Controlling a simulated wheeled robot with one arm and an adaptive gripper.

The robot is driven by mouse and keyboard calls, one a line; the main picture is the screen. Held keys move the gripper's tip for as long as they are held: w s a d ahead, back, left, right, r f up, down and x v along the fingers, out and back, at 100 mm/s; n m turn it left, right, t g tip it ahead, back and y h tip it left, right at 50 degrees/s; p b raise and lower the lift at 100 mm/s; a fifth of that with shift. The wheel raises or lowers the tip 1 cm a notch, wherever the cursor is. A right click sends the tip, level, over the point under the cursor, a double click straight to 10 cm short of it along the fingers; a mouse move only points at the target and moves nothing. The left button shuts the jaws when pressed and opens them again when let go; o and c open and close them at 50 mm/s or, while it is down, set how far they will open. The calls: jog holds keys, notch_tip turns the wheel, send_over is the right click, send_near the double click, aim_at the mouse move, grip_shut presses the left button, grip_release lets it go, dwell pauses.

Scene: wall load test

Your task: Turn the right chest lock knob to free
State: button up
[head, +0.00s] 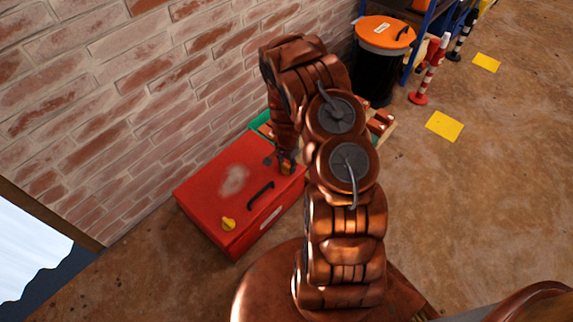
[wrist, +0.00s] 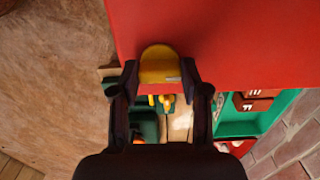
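The red chest (head: 215,195) sits on the floor against the brick wall, lid down, with a black handle (head: 260,195) on it. A yellow knob (head: 228,224) is at its left end. In the wrist view the right lock knob (wrist: 159,62), yellow with a rounded top, is at the edge of the red chest surface (wrist: 225,40). My gripper (wrist: 159,72) has one dark finger against each side of this knob. In the head view my gripper (head: 287,163) is at the chest's right end and mostly hides that knob.
A green bin (wrist: 240,120) with red items is close beside the chest's right end. A black bin with an orange lid (head: 385,33) stands by the wall farther back. A red-and-white post (head: 428,72) and yellow floor squares (head: 444,126) are right.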

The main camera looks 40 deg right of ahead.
aim_at(287, 165)
jog(key=o, duration=0.5)
jog(key=shift+c, duration=0.2)
jog(key=shift+r, duration=0.1)
jog(key=shift+r, duration=0.9)
notch_tip(287, 165, up, 10)
